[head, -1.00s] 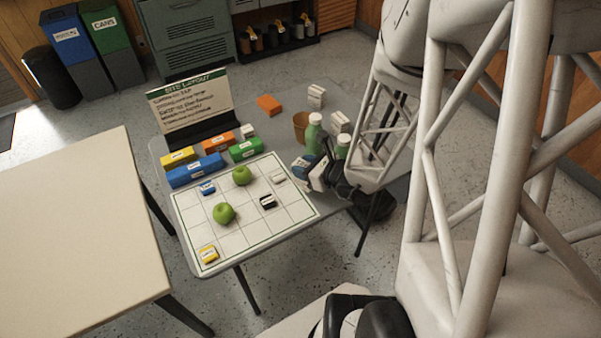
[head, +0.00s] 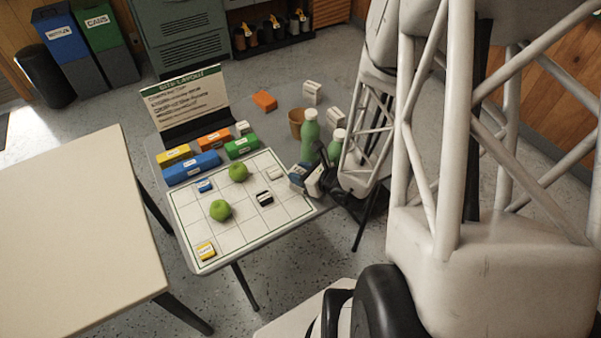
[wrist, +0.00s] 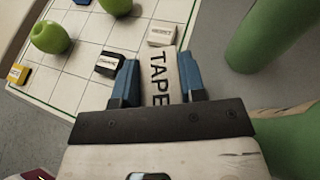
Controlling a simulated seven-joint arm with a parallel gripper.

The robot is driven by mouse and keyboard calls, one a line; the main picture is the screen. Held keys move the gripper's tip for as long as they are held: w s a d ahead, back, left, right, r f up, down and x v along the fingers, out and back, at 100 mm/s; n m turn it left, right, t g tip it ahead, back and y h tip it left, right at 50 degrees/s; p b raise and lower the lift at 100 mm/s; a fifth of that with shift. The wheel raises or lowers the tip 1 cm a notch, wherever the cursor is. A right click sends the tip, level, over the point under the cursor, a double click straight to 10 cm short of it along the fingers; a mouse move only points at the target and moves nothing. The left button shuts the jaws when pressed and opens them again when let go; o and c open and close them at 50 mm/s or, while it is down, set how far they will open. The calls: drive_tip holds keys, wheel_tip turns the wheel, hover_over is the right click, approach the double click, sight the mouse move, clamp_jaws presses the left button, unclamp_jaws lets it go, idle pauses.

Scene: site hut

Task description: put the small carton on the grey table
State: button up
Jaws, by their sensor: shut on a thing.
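The small carton is a white box lettered TAPE (wrist: 160,75), held between the blue fingers of my gripper (wrist: 153,85) in the wrist view. In the head view my gripper (head: 306,178) is at the right edge of the grid mat, with the white carton (head: 315,181) showing beside a blue finger. The grey table (head: 280,128) is the folding table under the mat. I cannot tell whether the carton touches its top.
The white grid mat (head: 225,236) bears two green apples (head: 220,210) and several small labelled blocks. Green bottles (head: 310,132) and a brown cup (head: 296,118) stand close behind my gripper. Coloured boxes (head: 192,168) and a sign (head: 187,98) line the left back. A beige table (head: 70,220) stands left.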

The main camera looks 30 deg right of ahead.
drive_tip(key=shift+f, duration=0.15)
drive_tip(key=o, duration=0.9)
drive_tip(key=shift+r, duration=0.2)
drive_tip(key=shift+v, duration=2.6)
drive_tip(key=s+d, duration=0.4)
drive_tip(key=s, duration=0.7)
drive_tip(key=shift+d, duration=0.25)
drive_tip(key=shift+f, duration=0.1)
